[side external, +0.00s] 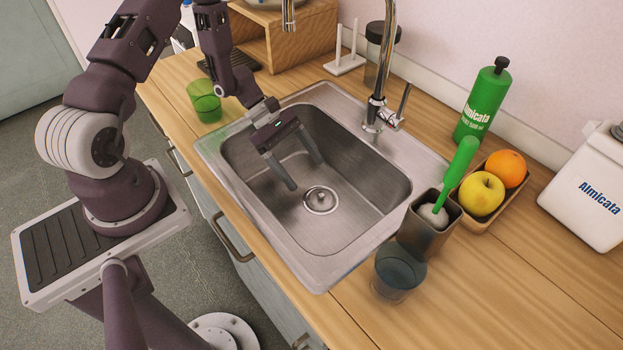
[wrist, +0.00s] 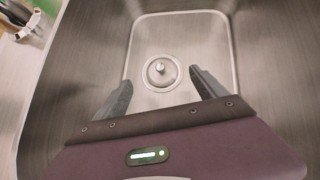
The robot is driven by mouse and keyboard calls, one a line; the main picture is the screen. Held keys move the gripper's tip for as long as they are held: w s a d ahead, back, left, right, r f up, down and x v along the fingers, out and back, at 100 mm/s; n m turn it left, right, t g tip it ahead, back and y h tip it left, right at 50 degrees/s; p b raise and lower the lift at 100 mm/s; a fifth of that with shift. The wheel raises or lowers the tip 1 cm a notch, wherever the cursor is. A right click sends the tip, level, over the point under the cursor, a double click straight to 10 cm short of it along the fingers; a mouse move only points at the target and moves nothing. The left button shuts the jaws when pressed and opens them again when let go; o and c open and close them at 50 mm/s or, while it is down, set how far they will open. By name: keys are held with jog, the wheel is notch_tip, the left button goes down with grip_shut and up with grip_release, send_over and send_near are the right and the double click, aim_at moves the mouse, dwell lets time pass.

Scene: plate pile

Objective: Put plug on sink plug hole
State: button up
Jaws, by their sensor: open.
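The steel sink (side external: 381,208) is set into the wooden counter. The plug (side external: 320,199), a round metal piece with a small knob on top, sits at the plug hole in the sink floor. It also shows in the wrist view (wrist: 161,71), beyond my fingertips, with a round metal rim around it. Whether it is fully seated I cannot tell. My gripper (side external: 305,173) is inside the sink, to the left of the plug in the side view. Its two fingers are apart with nothing between them, and it also shows open in the wrist view (wrist: 158,84).
The tap (side external: 378,95) rises at the sink's back edge. A green cup (side external: 204,102) stands left of the sink. A brush holder (side external: 424,232), a blue glass (side external: 397,275), a fruit tray (side external: 515,195) and a green bottle (side external: 483,103) stand to the right. The sink walls surround my gripper.

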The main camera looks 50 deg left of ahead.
jog(key=shift+a+r, duration=0.2)
jog(key=shift+r, duration=0.1)
jog(key=s+d+r+m+y, duration=0.1)
jog(key=d+r+m, duration=0.1)
jog(key=r+m, duration=0.35)
jog(key=s+d+r+m+g+y, duration=0.1)
jog(key=d+r+m, duration=0.15)
jog(key=r, duration=0.65)
jog(key=s+d+r+m+y, duration=0.1)
jog(key=d+r+m, duration=0.2)
jog(key=r, duration=0.4)
jog(key=s+a+r+m+t+y, duration=0.1)
jog(key=s+r+m+t+y, duration=0.1)
jog(key=s+r+m, duration=0.3)
jog(key=s+a+r+m+t+y, duration=0.1)
jog(key=s+r+m+t+y, duration=0.1)
jog(key=s, duration=0.9)
notch_tip(320, 180, up, 3)
jog(key=m+y, duration=0.1)
jog(key=m, duration=0.1)
jog(key=shift+s+a+r+m+y, duration=0.2)
jog(key=shift+s+a+m+y, duration=0.05)
jog(key=shift+a+m+y, duration=0.15)
